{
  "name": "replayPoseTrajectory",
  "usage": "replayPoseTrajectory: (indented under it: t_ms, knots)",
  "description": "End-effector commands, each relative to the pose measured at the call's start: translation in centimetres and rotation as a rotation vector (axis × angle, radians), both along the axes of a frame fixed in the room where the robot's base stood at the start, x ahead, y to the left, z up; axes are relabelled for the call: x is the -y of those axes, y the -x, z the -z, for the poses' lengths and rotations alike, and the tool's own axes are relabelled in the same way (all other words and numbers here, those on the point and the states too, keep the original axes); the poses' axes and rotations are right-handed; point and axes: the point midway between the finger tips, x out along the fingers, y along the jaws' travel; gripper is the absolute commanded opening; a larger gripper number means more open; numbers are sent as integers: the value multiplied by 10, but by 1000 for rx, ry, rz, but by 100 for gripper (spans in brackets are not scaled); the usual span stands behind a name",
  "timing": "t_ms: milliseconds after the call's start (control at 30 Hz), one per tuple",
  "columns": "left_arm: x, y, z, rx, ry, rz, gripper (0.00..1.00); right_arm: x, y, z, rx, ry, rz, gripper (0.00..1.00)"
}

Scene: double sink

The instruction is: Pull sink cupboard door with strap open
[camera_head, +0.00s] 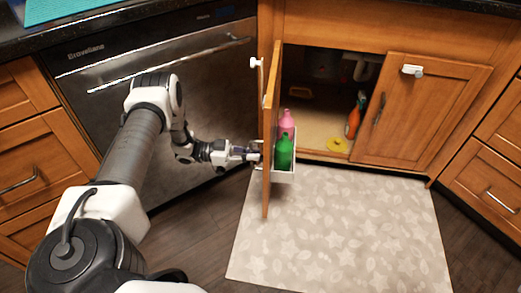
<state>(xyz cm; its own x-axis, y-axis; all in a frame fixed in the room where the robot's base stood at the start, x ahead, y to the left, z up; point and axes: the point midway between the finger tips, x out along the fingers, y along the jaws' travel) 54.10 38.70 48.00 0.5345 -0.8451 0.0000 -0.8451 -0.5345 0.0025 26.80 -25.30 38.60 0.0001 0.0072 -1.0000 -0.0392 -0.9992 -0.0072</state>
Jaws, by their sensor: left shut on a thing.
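The left sink cupboard door (269,140) stands wide open, seen nearly edge-on. My left gripper (250,154) is at the outer side of this door, shut on its handle (257,152). The cupboard inside (318,105) is open to view. My right gripper is not in view.
A white rack (284,177) on the door's inner side holds a green bottle (284,153) and a pink bottle (287,122). An orange bottle (354,118) and a yellow item (338,145) are inside. A dishwasher (160,100) stands left. A patterned mat (340,230) covers the floor.

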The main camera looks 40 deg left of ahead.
Motion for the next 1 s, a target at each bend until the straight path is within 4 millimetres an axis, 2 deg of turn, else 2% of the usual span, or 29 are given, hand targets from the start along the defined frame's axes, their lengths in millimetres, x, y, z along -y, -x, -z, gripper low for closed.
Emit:
replayPoseTrajectory:
  t_ms: [567, 600, 667, 1000]
  knots:
    - [-7, 3, 1, -2, -1, 0, 0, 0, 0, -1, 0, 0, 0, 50]
    - [-7, 3, 1, -2, -1, 0, 18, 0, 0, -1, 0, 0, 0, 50]
    - [-7, 3, 1, -1, 0, 0, 37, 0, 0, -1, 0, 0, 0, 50]
    - [-9, 4, 0, 0, 0, -1, 37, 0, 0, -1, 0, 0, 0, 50]
